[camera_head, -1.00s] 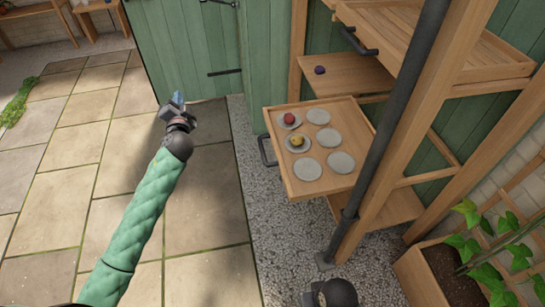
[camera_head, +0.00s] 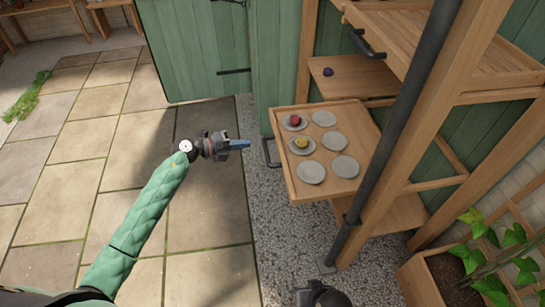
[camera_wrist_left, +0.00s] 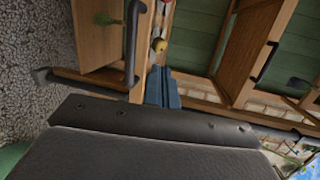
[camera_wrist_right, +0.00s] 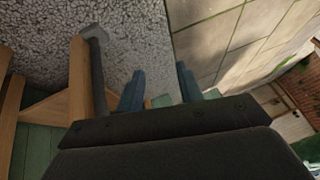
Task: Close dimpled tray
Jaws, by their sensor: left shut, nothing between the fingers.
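The dimpled tray (camera_head: 322,191) is a wooden drawer-like tray with several round grey dimples, pulled out from the wooden rack. A red ball (camera_head: 295,120) and a yellow ball (camera_head: 302,142) lie in two of its left dimples. Its dark handle (camera_head: 268,153) is on the left front side; a dark handle (camera_wrist_left: 132,45) shows in the left wrist view. My left gripper (camera_head: 246,144) is shut and empty, left of the handle and apart from it, fingers pointing right. My right gripper (camera_wrist_right: 158,90) is open and empty over the gravel; only part of it shows at the bottom of the head view.
A dark ball (camera_head: 328,72) sits on the shelf behind the tray. A slatted upper tray (camera_head: 420,45) with a dark handle juts out above. A dark pole (camera_head: 398,120) and wooden post stand right of the tray. A planter (camera_head: 440,275) is lower right. Paving at left is clear.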

